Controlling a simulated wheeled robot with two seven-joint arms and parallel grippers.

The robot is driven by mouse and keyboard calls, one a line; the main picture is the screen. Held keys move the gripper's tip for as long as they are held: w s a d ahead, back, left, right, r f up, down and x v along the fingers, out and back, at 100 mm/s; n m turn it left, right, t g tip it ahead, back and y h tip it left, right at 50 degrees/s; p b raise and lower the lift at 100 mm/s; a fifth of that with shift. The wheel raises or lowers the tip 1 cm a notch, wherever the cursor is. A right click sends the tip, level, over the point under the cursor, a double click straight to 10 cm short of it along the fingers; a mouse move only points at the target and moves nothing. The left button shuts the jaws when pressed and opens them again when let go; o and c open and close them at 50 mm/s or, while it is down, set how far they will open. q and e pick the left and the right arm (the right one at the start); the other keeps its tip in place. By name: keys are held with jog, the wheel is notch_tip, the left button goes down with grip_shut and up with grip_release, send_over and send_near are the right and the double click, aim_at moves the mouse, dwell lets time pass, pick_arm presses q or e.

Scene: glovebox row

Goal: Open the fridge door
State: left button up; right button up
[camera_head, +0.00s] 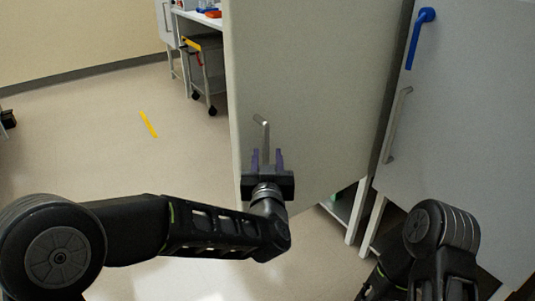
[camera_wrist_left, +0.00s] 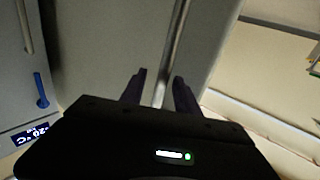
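The pale grey fridge door (camera_head: 315,90) fills the middle of the head view. Its upright metal bar handle (camera_head: 266,138) is near the door's left edge. The handle also shows in the left wrist view (camera_wrist_left: 176,45), running down between the fingers. My left gripper (camera_head: 267,156) is open, with one dark finger on each side of the handle's lower part. Gaps show between fingers and bar, so it does not grip it. Whether the door is fully shut I cannot tell. My right arm is at the lower right; its gripper is not in view.
A grey freezer (camera_head: 465,120) stands to the right, with a blue handle (camera_head: 414,40) and a metal bar handle (camera_head: 397,125). Its display (camera_wrist_left: 31,133) reads about -20 °C. A wheeled cart (camera_head: 206,70) stands behind left.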

pick_arm(q)
jog(key=s, duration=0.6)
jog(key=shift+s+a, duration=0.15)
